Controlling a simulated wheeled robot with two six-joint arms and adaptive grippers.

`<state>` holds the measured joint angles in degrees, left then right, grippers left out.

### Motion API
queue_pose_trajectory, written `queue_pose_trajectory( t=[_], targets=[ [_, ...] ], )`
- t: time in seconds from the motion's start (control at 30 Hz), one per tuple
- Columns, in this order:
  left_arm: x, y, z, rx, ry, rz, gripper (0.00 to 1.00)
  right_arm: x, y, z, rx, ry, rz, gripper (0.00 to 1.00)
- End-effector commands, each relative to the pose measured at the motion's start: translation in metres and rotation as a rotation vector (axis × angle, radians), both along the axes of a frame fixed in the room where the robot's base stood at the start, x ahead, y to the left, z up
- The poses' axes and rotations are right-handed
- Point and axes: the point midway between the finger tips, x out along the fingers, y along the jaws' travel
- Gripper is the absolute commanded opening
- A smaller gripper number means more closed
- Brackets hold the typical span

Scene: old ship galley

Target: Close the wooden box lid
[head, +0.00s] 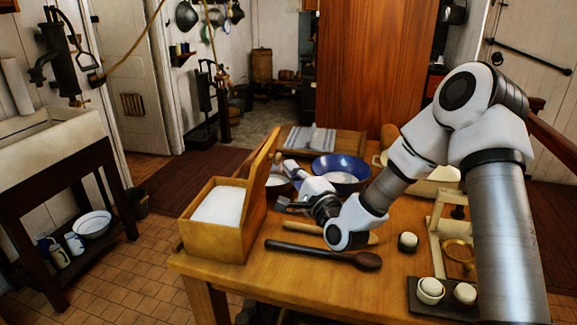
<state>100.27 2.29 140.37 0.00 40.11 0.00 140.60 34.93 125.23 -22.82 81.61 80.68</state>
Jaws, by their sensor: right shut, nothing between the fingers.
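The wooden box (212,240) stands on the near left corner of the wooden table, with white contents showing inside. Its lid (262,172) is open and stands roughly upright along the box's right side. My right gripper (284,204) is shut and empty, just to the right of the lid, on its outer face. I cannot tell whether its fingertips touch the lid. My left gripper is not in view.
A dark wooden spoon (325,254) and a rolling pin (315,229) lie right of the box. A blue bowl (342,170) stands behind my right arm. A balance scale (448,230) stands at right. Bare table (330,282) shows in front.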

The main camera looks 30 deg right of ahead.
Motion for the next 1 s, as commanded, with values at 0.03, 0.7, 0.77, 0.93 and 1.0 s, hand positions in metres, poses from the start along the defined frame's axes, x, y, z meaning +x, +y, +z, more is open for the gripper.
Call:
queue_pose_trajectory(
  t=[0.03,0.7,0.77,0.93,1.0],
  targets=[
    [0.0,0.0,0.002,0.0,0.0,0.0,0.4,0.003,0.003,0.002,-0.002,0.001,0.001,0.0],
    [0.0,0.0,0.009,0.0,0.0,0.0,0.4,0.01,0.01,0.008,-0.025,0.025,0.0,0.0],
    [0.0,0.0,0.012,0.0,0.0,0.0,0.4,0.012,0.012,0.011,-0.04,0.039,0.001,0.0],
    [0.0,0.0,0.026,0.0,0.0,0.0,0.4,0.02,0.021,0.021,-0.106,0.104,0.001,0.0],
    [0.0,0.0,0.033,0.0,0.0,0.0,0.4,0.026,0.026,0.026,-0.144,0.141,0.001,0.0]
  ],
)
